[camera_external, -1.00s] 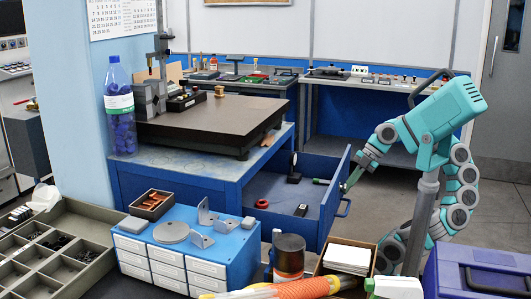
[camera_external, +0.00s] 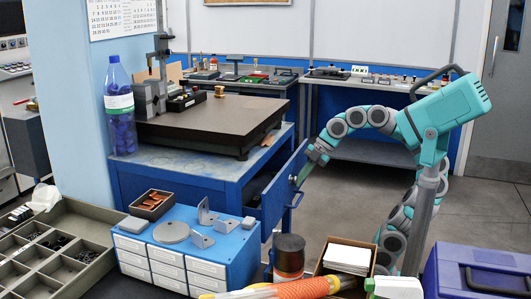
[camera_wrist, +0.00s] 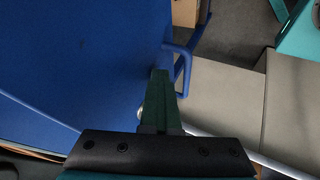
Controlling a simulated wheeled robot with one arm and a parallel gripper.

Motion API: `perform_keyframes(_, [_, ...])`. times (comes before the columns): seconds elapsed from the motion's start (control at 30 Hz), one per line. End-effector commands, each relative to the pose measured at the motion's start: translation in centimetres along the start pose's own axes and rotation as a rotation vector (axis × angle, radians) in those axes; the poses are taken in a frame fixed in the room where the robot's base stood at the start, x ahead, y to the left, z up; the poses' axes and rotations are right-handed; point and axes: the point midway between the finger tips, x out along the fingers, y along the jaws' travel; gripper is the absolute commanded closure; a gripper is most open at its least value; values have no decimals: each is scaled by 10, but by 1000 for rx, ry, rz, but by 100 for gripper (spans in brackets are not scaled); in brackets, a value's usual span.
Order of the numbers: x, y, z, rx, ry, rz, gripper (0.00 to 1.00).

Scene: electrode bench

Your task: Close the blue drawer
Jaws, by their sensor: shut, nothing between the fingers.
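The blue drawer (camera_external: 285,196) belongs to the blue bench (camera_external: 190,190) and stands partly open, with a narrow dark gap behind its front panel. Its contents are mostly hidden. The drawer's blue handle (camera_external: 297,200) is on the outside of the front. My gripper (camera_external: 298,181) is shut and empty, with its fingertips at the outer face of the drawer front, beside the handle; they appear to touch it. In the wrist view my gripper's closed fingers (camera_wrist: 160,77) lie against blue surface, with the handle (camera_wrist: 184,68) just to their right.
A dark plate (camera_external: 205,122) lies on the bench top. A small blue cabinet (camera_external: 190,245) with white drawers, a dark cylinder (camera_external: 289,256) and a box with white contents (camera_external: 347,256) stand in front. A blue case (camera_external: 478,272) sits at lower right. Floor right of the drawer is free.

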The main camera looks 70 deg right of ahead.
Motion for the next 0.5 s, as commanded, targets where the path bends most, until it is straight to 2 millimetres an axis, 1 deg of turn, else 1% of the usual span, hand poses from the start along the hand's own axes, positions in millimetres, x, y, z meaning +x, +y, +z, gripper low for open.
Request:
perform_keyframes(0.03, [4,10,0,1,1,0,100])
perform_keyframes(0.2, [16,34,0,1,1,2,100])
perform_keyframes(0.3, [23,44,0,1,1,0,100])
perform_keyframes(0.5, [31,59,0,1,0,0,100])
